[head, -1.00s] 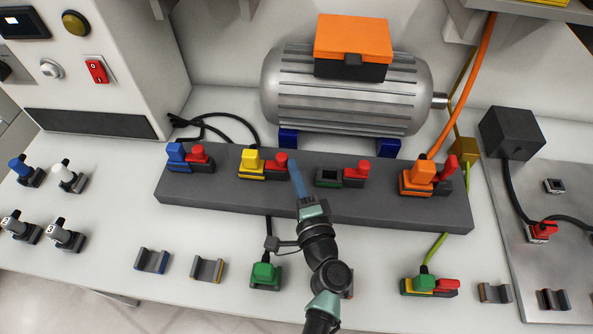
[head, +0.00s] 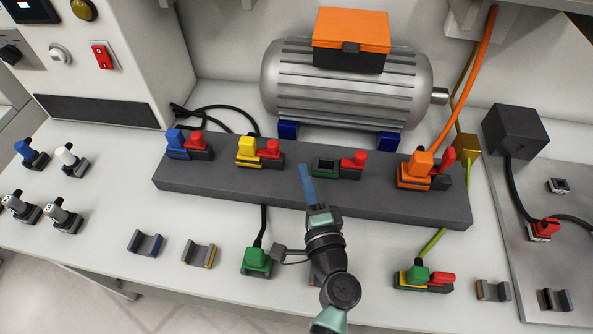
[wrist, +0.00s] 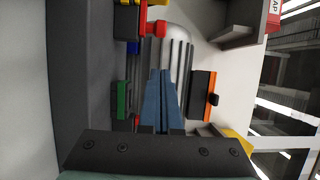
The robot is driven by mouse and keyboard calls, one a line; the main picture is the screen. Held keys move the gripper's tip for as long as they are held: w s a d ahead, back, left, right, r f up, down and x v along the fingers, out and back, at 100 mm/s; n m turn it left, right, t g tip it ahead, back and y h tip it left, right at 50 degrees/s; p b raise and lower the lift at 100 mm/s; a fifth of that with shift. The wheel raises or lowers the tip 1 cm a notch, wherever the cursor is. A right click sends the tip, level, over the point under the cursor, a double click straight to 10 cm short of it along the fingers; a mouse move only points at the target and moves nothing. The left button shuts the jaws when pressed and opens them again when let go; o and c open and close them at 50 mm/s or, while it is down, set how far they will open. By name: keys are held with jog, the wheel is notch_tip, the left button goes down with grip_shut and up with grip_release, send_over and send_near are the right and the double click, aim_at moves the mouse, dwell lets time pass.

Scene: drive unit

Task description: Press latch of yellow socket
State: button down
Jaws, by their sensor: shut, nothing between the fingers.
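The yellow socket (head: 247,152) stands on the dark grey block, left of its middle, with a yellow plug in it. Its red latch (head: 269,150) is on its right side and looks raised. My gripper (head: 303,168) is to the right of this latch, apart from it, with its blue fingers shut and empty. The fingers point toward the motor, between the yellow socket and the green-edged socket. In the wrist view the shut fingers (wrist: 161,95) show in the middle, with a red part (wrist: 158,28) beyond them near the top.
The empty green socket (head: 323,167) with its red latch is just right of my gripper. A blue socket (head: 177,143) and an orange one (head: 418,168) share the block (head: 370,203). The motor (head: 347,80) stands behind. A green connector (head: 257,260) lies in front.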

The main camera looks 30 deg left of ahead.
jog(key=b+v, duration=0.1)
jog(key=v, duration=0.6)
jog(key=shift+s+f, duration=0.1)
jog(key=shift+s, duration=0.05)
